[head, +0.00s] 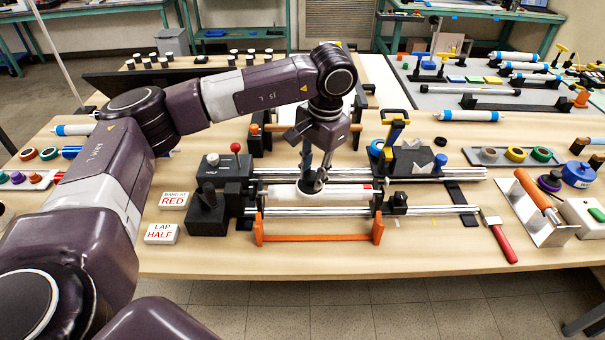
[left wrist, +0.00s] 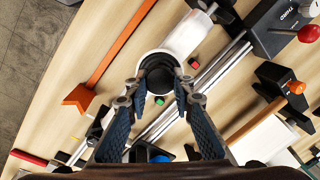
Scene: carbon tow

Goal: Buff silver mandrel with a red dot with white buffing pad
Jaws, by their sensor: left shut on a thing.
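My left gripper (head: 313,178) points down over the machine in the middle of the table. In the left wrist view its fingers (left wrist: 158,84) are shut on the dark round grip (left wrist: 158,72) of the buffing pad, whose pale rim shows around it. The pad is at the left part of a pale, silver-white mandrel (head: 343,193) lying level between the machine's ends. From these views I cannot tell whether the pad touches it. A small red mark (head: 368,186) shows at the mandrel's right end. The mandrel also shows in the left wrist view (left wrist: 189,36), partly hidden by the pad. My right gripper is not in view.
An orange bar (head: 318,239) runs along the machine's front. A red-handled tool (head: 502,241) and an orange roller in a tray (head: 538,197) lie right. The front table strip is mostly clear.

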